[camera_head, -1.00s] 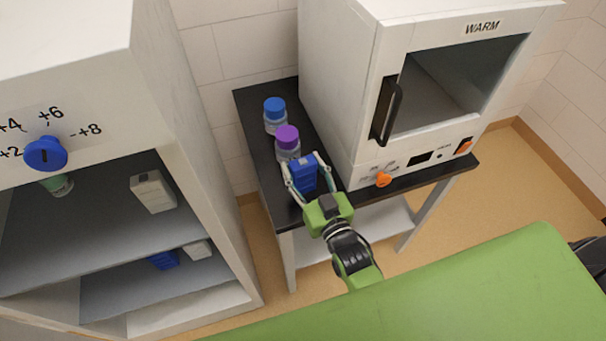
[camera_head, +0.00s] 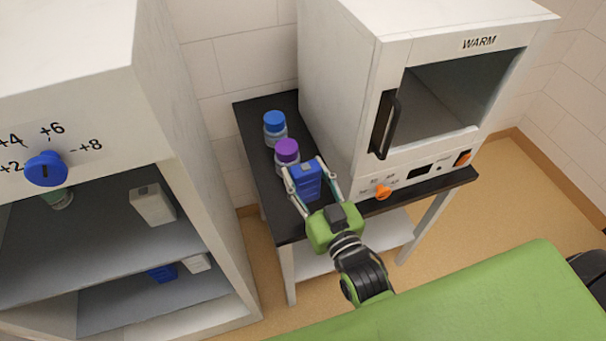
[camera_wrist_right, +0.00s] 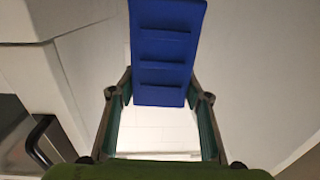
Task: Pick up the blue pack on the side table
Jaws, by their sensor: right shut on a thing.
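The blue pack (camera_head: 308,183) is upright between the fingers of my right gripper (camera_head: 305,166), over the front left part of the black side table (camera_head: 262,176). My right gripper is shut on it from the sides. In the right wrist view, the ridged face of the blue pack (camera_wrist_right: 165,55) rises between the two fingers of the gripper (camera_wrist_right: 159,97). I cannot tell for sure if its base is clear of the table top, as the gripper hides it. My left gripper is not in view.
A purple-capped bottle (camera_head: 287,155) stands just behind the pack, and a blue-capped bottle (camera_head: 275,128) farther back. The white WARM oven (camera_head: 350,100) is close on the right, its door handle (camera_head: 385,125) sticking out. A white cabinet (camera_head: 190,170) is at left.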

